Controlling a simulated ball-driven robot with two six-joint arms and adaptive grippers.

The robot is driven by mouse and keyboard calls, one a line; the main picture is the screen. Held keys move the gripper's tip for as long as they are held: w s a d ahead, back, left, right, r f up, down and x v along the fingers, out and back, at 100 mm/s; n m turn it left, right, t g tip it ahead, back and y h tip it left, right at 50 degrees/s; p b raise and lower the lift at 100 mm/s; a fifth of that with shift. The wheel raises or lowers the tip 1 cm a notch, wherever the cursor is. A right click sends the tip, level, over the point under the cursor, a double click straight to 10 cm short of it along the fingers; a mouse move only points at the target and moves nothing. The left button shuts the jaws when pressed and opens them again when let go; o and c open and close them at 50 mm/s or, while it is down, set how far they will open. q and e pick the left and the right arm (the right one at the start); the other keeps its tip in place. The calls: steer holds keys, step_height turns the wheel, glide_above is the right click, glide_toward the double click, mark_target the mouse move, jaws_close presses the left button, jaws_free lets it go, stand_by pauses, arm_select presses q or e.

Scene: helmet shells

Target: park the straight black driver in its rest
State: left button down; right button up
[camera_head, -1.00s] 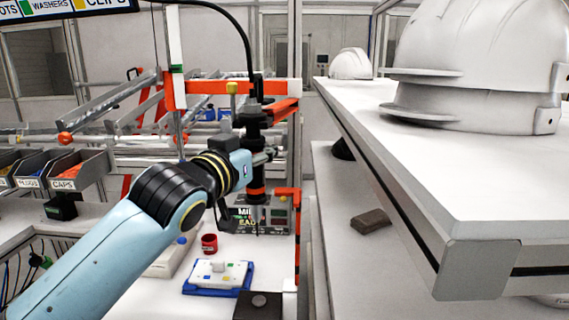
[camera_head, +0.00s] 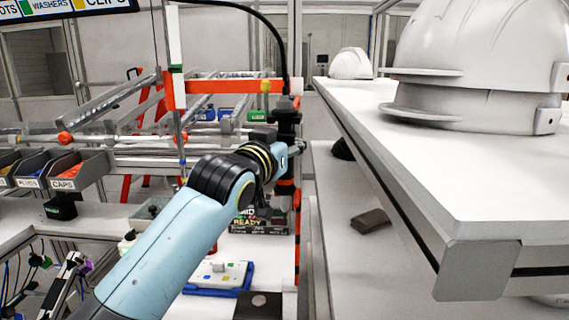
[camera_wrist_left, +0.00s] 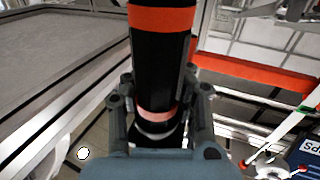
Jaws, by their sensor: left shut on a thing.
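The straight black driver (camera_head: 287,122) hangs upright from a black cable in the head view, with orange bands low on its body. My left gripper (camera_head: 291,148) is shut around its body. In the left wrist view the driver (camera_wrist_left: 160,60) stands between the two fingers of my left gripper (camera_wrist_left: 160,108), its orange band above them. The driver's lower end is close to the orange upright (camera_head: 297,215) at the edge of the bench. An orange bracket there is mostly hidden behind the driver and my arm, so I cannot tell if they touch.
A white shelf (camera_head: 440,190) with white helmet shells (camera_head: 480,60) stands close on the right. An orange crossbar (camera_head: 215,90) runs behind the driver. A box marked READY (camera_head: 258,224) and a blue-edged tray (camera_head: 222,292) are on the bench below.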

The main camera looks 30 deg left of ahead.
arm_select(q)
steer(key=shift+c, duration=0.4)
jaws_free()
stand_by(0.4)
steer(key=s, duration=1.1)
steer(key=shift+d, duration=0.45)
